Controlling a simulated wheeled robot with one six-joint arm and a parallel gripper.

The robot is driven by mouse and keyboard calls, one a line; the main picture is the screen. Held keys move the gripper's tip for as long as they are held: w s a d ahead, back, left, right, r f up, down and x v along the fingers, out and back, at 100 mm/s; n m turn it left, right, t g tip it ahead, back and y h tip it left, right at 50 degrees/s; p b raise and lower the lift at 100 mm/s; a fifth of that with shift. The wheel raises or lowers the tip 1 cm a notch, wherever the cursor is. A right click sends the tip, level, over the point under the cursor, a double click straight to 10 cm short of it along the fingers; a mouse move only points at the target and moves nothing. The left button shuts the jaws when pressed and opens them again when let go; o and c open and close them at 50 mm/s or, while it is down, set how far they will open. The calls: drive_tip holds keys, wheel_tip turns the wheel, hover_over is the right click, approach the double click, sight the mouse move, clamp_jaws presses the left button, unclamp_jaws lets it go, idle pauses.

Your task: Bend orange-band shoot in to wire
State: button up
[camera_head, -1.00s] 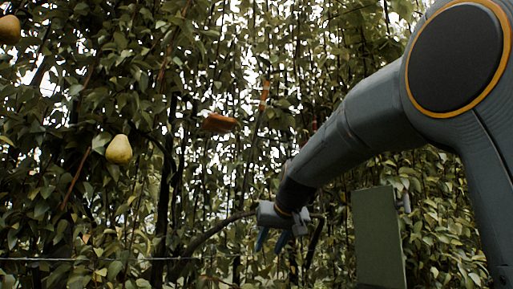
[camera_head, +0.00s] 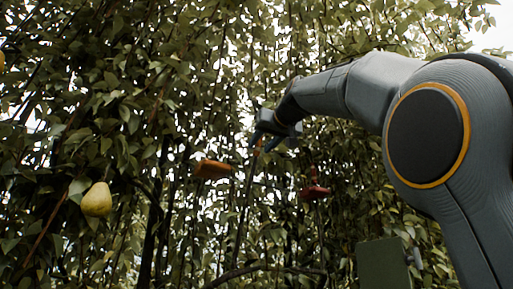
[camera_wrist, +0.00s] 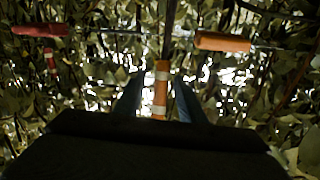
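The orange-band shoot shows in the wrist view as an upright stem with an orange and white band (camera_wrist: 161,88). My gripper (camera_wrist: 158,98) is open, with one blue finger on each side of the band and gaps between. In the head view my gripper (camera_head: 270,140) is raised among the leaves, its fingers pointing down near the shoot. An orange block (camera_head: 213,169) hangs to its lower left; it also shows in the wrist view (camera_wrist: 223,42), at upper right. A thin line, perhaps the wire, runs behind the blocks in the wrist view.
A red block (camera_head: 314,191) is to the lower right of the gripper, and a red-banded shoot (camera_wrist: 50,64) shows at left in the wrist view. A pear (camera_head: 97,199) hangs at left. A green panel (camera_head: 384,264) stands below my arm. Dense leaves fill the background.

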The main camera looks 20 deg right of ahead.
drive_tip(key=shift+w+a+p, duration=0.15)
drive_tip(key=shift+w+p, duration=0.25)
drive_tip(key=shift+w, duration=0.7)
drive_tip(key=shift+w+a+p, duration=0.15)
drive_tip(key=shift+w+p, duration=0.25)
drive_tip(key=shift+w, duration=0.65)
clamp_jaws()
